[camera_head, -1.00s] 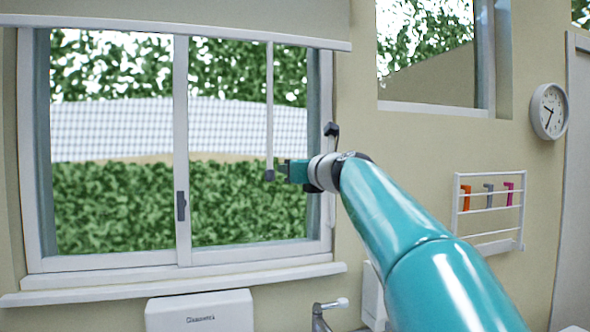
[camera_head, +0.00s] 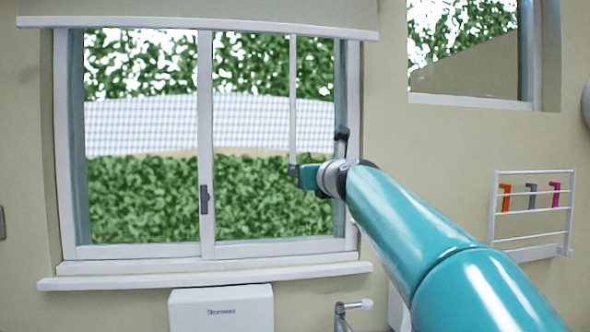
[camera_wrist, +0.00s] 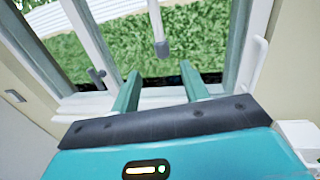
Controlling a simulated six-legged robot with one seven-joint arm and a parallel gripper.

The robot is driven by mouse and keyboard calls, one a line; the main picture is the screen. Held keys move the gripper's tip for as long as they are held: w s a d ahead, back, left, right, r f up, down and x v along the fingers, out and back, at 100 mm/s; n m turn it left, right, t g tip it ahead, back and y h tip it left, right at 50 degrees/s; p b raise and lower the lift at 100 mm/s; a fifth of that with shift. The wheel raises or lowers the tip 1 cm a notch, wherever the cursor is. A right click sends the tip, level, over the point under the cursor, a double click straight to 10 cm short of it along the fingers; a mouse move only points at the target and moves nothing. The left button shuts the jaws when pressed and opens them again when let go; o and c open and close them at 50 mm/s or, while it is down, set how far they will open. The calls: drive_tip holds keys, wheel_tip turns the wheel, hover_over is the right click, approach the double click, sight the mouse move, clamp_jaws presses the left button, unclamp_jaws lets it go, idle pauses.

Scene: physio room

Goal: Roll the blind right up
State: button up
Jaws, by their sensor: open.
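The blind (camera_head: 200,9) is a pale beige sheet across the top of the window, with a white bottom bar (camera_head: 200,28). A thin light rod (camera_head: 292,100) hangs from near the bar's right part and ends in a dark grip (camera_head: 292,170). In the wrist view the rod's grey end (camera_wrist: 162,48) hangs beyond my gripper (camera_wrist: 160,74), roughly centred between the two spread green fingers. In the head view my gripper (camera_head: 297,175) overlaps the rod's lower end from the right. It is open and empty; whether it touches the rod I cannot tell.
The sliding window has a dark latch (camera_head: 205,199) and a white sill (camera_head: 205,275) below. A white box (camera_head: 220,308) and a tap (camera_head: 345,312) are beneath it. A wall rack (camera_head: 532,210) with coloured items hangs to the right.

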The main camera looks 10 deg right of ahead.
drive_tip(key=w, duration=0.4)
drive_tip(key=w+a, duration=0.1)
drive_tip(key=w, duration=0.7)
drive_tip(key=shift+w+a+f, duration=0.1)
drive_tip(key=shift+w+a, duration=0.1)
drive_tip(key=shift+a, duration=0.2)
drive_tip(key=shift+c, duration=0.3)
clamp_jaws()
